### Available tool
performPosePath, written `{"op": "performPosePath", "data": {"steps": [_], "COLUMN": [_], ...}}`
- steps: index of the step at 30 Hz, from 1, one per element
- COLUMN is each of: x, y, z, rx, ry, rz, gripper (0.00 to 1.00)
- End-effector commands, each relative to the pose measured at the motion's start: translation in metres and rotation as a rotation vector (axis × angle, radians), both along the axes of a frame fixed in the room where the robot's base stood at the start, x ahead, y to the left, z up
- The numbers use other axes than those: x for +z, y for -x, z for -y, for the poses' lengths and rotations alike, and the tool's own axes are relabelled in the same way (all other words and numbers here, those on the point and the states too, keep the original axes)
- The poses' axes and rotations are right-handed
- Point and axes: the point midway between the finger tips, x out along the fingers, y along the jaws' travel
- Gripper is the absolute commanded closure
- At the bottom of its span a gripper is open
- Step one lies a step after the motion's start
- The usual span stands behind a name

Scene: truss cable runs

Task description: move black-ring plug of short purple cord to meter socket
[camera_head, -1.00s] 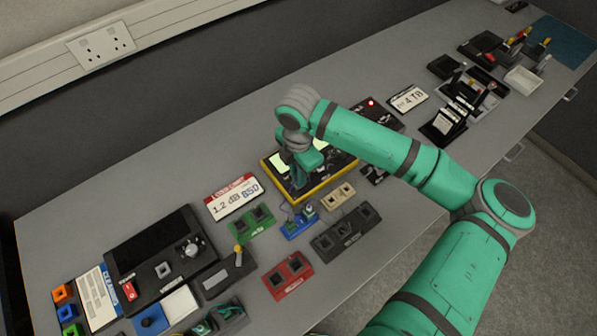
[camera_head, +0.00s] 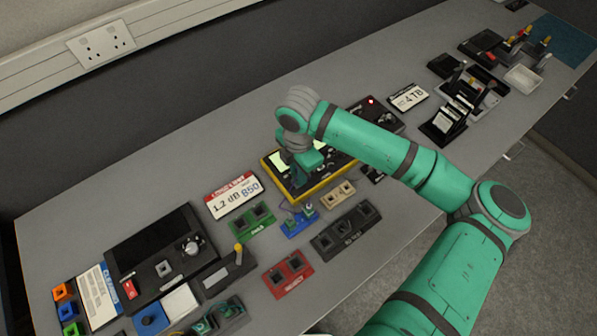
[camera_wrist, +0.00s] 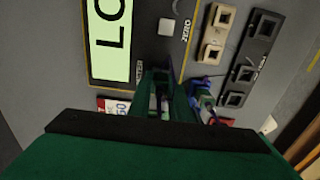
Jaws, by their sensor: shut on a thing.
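The meter is the yellow-edged black unit (camera_head: 322,190) with a lit screen, mid-bench in the head view. In the wrist view its screen (camera_wrist: 110,45) reads "LO", and a "METER" label sits at its near edge. My gripper (camera_wrist: 160,82) is over that edge, shut on a small plug (camera_wrist: 158,101) that shows only partly between the fingers. Its ring colour cannot be made out. The meter socket is hidden by the fingers. The blue block (camera_head: 299,223) beside the meter holds another plug (camera_head: 309,211). A thin purple cord (camera_head: 285,208) runs between this block and the gripper area.
A beige block (camera_head: 340,194), a dark multi-socket block (camera_head: 343,232), a green block (camera_head: 252,222) and a red block (camera_head: 288,274) lie around the meter. A label sign (camera_head: 234,196) stands to its left. Bare bench lies behind the meter.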

Motion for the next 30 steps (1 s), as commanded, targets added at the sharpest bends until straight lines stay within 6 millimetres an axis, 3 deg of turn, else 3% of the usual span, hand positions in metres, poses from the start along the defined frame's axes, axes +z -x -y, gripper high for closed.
{"op": "performPosePath", "data": {"steps": [7,8,10,23,30], "x": [-0.0008,-0.0008,-0.0007,-0.0006,0.0088], "y": [0.0001,0.0000,0.0000,0.0001,0.0000], "z": [0.0001,0.0001,0.0001,-0.0001,-0.0003], "rx": [0.000,0.000,0.000,0.000,0.000], "ry": [0.000,0.000,0.000,0.000,-0.001], "rz": [0.000,0.000,0.000,0.000,0.000], "gripper": [1.00,0.77,0.61,0.60,0.60]}}
